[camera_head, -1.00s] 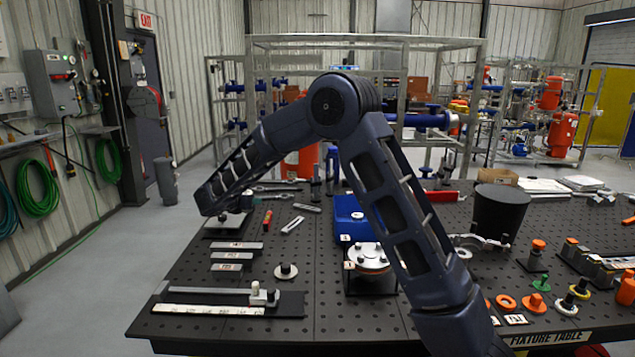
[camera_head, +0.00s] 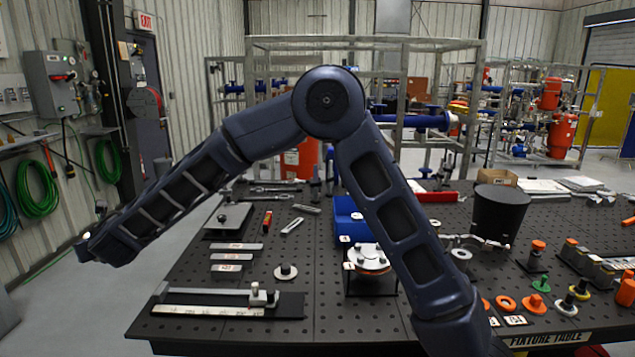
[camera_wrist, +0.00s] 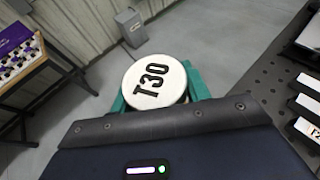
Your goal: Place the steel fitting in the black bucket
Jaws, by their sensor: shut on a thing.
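My gripper (camera_wrist: 157,98) has teal fingers and is shut on a round piece with a white top marked T30 (camera_wrist: 154,82). This looks like the fitting, but its sides are mostly hidden and I cannot tell that it is steel. In the wrist view it hangs over grey floor, left of the table. In the head view my arm reaches far left past the table edge, and the held piece cannot be made out there. The black bucket (camera_head: 498,215) stands upright on the right part of the table, far from my gripper. Its inside cannot be seen.
The dark perforated table (camera_head: 335,315) carries a flat plate (camera_head: 230,222), labelled bars (camera_head: 235,256), a blue box (camera_head: 350,218) and a flanged part (camera_head: 368,260). Orange-topped parts (camera_head: 538,250) stand near the bucket. A purple box (camera_wrist: 18,50) is at left in the wrist view.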

